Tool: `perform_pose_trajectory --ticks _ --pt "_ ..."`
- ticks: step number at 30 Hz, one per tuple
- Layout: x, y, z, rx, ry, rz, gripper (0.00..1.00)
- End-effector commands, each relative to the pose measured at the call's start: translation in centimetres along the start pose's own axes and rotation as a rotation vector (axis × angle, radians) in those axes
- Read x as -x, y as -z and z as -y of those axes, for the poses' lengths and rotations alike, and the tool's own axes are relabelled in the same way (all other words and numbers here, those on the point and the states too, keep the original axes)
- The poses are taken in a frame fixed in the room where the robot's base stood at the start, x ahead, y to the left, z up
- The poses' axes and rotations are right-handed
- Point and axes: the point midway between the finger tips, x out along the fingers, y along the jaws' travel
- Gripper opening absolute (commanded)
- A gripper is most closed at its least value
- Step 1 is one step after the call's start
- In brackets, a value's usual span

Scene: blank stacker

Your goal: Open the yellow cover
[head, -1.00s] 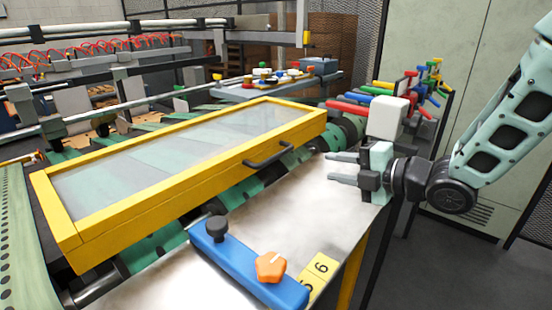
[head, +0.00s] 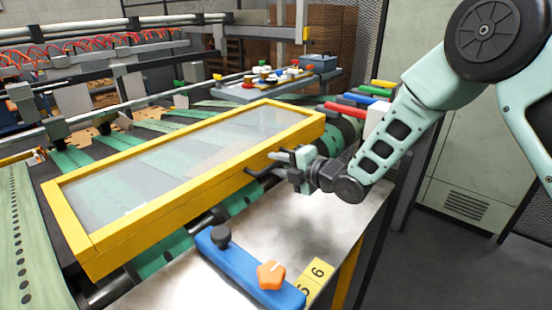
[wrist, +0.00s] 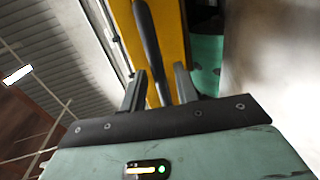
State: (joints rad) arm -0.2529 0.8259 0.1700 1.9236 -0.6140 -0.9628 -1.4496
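The yellow cover (head: 185,216) is a long frame with a clear pane, lying down over the green belts in the head view. Its black bar handle (head: 256,172) is on the front side, toward the right end. My gripper (head: 275,162) is at the handle, coming from the right. The yellow frame (wrist: 170,35) is just beyond. The fingers look open, and no firm grip on the bar shows. Part of the handle is hidden by my gripper.
A metal table (head: 310,215) lies below my gripper. On it is a blue control bar (head: 245,265) with a black knob (head: 221,237) and an orange knob (head: 271,275).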

Motion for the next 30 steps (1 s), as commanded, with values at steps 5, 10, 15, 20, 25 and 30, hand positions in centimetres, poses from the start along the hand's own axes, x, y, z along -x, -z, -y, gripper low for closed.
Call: perform_pose_trajectory --ticks 5,10,15,20,25,30 --pt "-1.1 0.1 -0.1 0.000 -0.001 -0.001 0.31" --pt "-1.2 0.1 0.0 0.000 -0.001 -0.001 0.31" --pt "-1.2 0.1 0.0 0.000 -0.001 -0.001 0.14" --pt "-1.2 0.1 0.0 0.000 -0.001 -0.001 0.00" --pt "-1.0 0.1 -0.4 0.000 0.007 -0.001 0.00" --pt "-0.2 0.6 -2.3 0.002 0.052 0.000 0.00"
